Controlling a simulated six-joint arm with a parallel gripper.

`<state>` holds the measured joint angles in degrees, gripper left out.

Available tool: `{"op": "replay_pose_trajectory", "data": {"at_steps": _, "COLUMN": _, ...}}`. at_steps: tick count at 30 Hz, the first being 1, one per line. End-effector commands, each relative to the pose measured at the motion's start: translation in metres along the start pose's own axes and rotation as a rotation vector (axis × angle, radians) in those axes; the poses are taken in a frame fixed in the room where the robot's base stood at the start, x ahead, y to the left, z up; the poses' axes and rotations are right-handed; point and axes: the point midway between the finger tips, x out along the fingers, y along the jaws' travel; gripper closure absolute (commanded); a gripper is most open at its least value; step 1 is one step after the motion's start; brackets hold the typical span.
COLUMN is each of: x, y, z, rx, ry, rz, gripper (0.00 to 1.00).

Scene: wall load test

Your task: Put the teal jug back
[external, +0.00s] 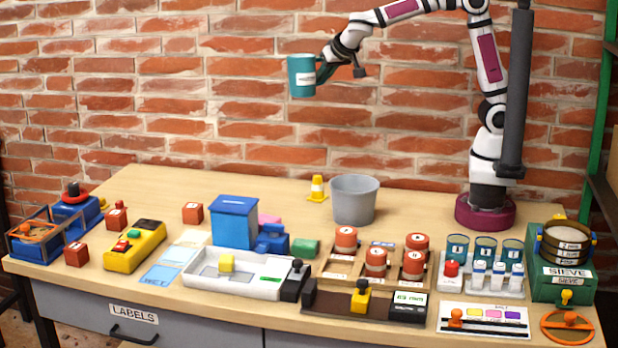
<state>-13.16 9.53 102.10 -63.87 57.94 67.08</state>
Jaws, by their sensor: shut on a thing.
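The teal jug (300,82) is held high above the table, in front of the brick wall, left of the picture's middle. It looks upright and has a white label on its side. My gripper (321,72) comes in from the right and is shut on the jug's right side. Its fingertips are small here, and I cannot tell whether they grip the handle or the wall. The jug's inside is not visible.
A grey bucket (354,202) and a yellow cone (317,189) stand at the back. Below are a blue box (234,222), a white tray (240,286), several orange-brown jars and a green sieve stand (563,278). The table's back left (150,190) is clear.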

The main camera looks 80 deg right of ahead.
Motion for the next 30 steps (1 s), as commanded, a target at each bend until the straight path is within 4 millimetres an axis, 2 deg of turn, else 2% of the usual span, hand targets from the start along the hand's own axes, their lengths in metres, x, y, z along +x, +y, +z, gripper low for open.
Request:
{"op": "replay_pose_trajectory", "data": {"at_steps": 8, "x": 0.073, "y": -0.005, "z": 0.021, "rx": 0.161, "ry": 0.005, "rz": 0.167, "gripper": 1.0}}
{"op": "replay_pose_trajectory", "data": {"at_steps": 15, "x": 0.15, "y": 0.001, "z": 0.057, "rx": 0.342, "ry": 0.012, "rz": 0.347, "gripper": 1.0}}
{"op": "replay_pose_trajectory", "data": {"at_steps": 18, "x": 0.175, "y": 0.006, "z": 0.072, "rx": 0.404, "ry": 0.016, "rz": 0.406, "gripper": 1.0}}
{"op": "replay_pose_trajectory", "data": {"at_steps": 23, "x": 0.192, "y": 0.007, "z": 0.084, "rx": 0.448, "ry": 0.018, "rz": 0.444, "gripper": 1.0}}
{"op": "replay_pose_trajectory", "data": {"at_steps": 30, "x": 0.204, "y": -0.031, "z": 0.11, "rx": 0.448, "ry": 0.018, "rz": 0.445, "gripper": 1.0}}
